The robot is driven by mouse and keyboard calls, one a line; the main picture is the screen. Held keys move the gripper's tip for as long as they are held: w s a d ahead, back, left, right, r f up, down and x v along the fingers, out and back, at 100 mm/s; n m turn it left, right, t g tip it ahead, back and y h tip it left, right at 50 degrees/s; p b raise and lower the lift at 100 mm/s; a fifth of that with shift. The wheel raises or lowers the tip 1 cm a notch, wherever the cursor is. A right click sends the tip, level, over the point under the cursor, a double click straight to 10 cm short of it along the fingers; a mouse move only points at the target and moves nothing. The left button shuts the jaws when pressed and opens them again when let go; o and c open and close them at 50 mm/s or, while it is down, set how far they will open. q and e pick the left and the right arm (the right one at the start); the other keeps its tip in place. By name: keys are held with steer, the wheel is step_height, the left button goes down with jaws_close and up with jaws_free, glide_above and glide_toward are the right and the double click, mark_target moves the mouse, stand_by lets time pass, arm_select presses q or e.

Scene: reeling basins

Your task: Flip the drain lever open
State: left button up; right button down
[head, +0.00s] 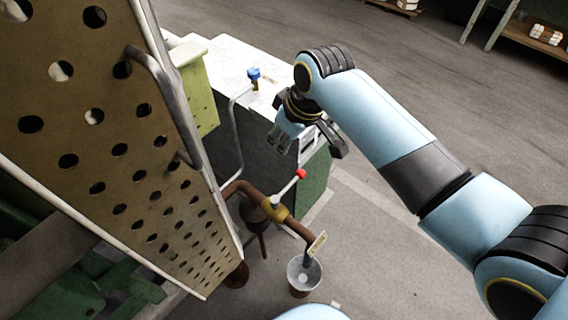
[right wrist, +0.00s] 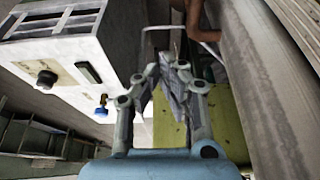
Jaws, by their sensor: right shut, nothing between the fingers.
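The drain lever (head: 289,187) is a pale bar with a red ball at its end. It slants up and to the right from a brass valve (head: 273,211) on a brown drain pipe (head: 243,189). My right gripper (head: 308,146) is just above the red ball in the head view, apart from it as far as I can tell. In the right wrist view its fingers (right wrist: 172,66) are drawn together and empty. The lever is not clearly visible in that view. My left gripper is not in view.
A metal bucket (head: 304,270) stands under the pipe's outlet, with a small tag (head: 317,244) above it. A perforated basin panel (head: 110,150) fills the left. A cabinet (head: 262,135) with a blue-knobbed valve (head: 253,75) stands behind.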

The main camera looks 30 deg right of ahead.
mark_target(288, 187)
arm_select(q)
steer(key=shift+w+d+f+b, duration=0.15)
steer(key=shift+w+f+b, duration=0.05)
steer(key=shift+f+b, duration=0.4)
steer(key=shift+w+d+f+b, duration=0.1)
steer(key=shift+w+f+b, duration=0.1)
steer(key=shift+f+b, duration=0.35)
arm_select(e)
step_height(288, 187, down, 10)
steer(key=shift+s, duration=0.3)
steer(key=shift+d, duration=0.1)
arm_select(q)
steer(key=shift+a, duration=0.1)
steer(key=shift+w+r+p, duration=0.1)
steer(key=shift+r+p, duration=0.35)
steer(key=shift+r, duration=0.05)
arm_select(e)
steer(key=shift+s+d+m, duration=0.1)
steer(key=shift+s+m, duration=0.1)
steer(key=shift+m, duration=0.2)
